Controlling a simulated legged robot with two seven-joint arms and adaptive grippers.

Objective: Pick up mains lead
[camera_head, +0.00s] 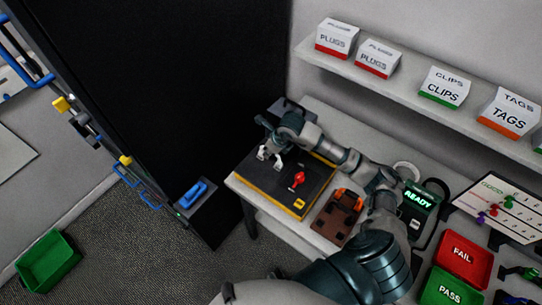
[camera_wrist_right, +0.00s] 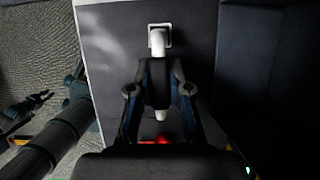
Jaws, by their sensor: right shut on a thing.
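The mains lead shows as white ends on either side of my right gripper (camera_head: 271,156), over the dark mat in the head view. One white end (camera_head: 262,153) is left of the fingers and the other (camera_head: 278,164) is to their right. In the right wrist view, a white end (camera_wrist_right: 159,40) with a squarish frame lies beyond the fingertips, and another white piece (camera_wrist_right: 161,112) shows between the fingers. My right gripper (camera_wrist_right: 160,68) is shut on the lead. Its middle is dark or hidden by the fingers, and I cannot tell whether it touches the mat.
The dark mat (camera_head: 266,184) has a yellow edge and bears a red item (camera_head: 298,180). Beside it are a brown holder (camera_head: 338,218) and a lit READY device (camera_head: 419,205). Red FAIL (camera_head: 467,270) and green PASS (camera_head: 438,296) bins are at lower right. A tall black panel (camera_head: 200,90) stands left.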

